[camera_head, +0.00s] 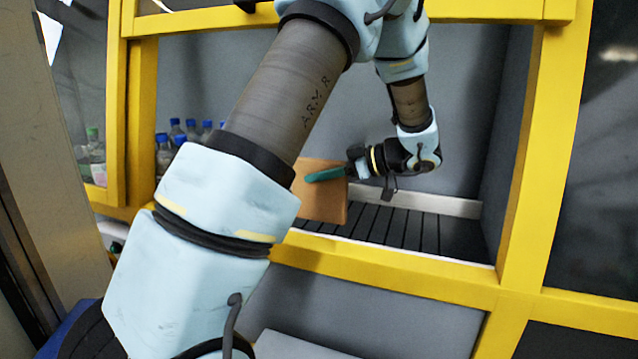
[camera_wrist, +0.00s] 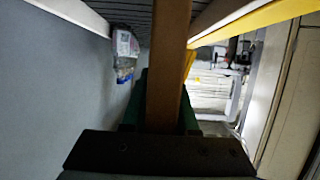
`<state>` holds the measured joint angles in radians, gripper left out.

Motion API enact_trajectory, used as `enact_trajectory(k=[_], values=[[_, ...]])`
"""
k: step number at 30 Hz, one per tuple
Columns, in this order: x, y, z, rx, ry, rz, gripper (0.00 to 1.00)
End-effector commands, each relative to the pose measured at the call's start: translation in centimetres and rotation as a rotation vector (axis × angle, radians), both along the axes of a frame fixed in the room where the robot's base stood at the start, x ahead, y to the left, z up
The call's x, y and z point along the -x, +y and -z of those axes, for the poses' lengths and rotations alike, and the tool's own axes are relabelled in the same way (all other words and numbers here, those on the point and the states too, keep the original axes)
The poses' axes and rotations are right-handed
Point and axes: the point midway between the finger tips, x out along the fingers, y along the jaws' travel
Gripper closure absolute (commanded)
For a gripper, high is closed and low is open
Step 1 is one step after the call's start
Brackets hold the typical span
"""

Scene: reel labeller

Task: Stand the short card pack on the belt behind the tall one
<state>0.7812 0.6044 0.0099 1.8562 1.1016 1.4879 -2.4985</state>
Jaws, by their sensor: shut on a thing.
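A brown card pack (camera_head: 320,205) is in my gripper (camera_head: 325,174), whose teal fingers are shut on it. In the head view it is upright and slightly tilted, over the left part of the dark slatted belt (camera_head: 420,232). I cannot tell if its bottom edge touches the belt. In the wrist view the pack (camera_wrist: 167,70) runs up the middle of the picture between the green fingers (camera_wrist: 160,115). I cannot tell from its size whether it is the short or the tall pack. No second card pack can be made out; my arm covers part of the opening.
Several blue-capped bottles (camera_head: 178,136) stand at the left, partly behind my arm. The yellow frame (camera_head: 385,270) borders the opening. The belt's right part is clear.

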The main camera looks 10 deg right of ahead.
Motion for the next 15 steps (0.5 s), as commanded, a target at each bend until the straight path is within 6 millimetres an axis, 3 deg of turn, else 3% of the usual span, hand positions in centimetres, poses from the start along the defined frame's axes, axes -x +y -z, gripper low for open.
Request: enact_trajectory(k=[6, 13, 14, 15], values=[[0.0, 0.0, 2.6, -0.002, 0.002, 0.001, 1.00], [0.0, 0.0, 3.0, 0.000, 0.001, 0.000, 1.00], [0.0, 0.0, 3.0, 0.000, 0.001, 0.000, 0.69], [0.0, 0.0, 3.0, 0.000, 0.001, 0.000, 0.65]])
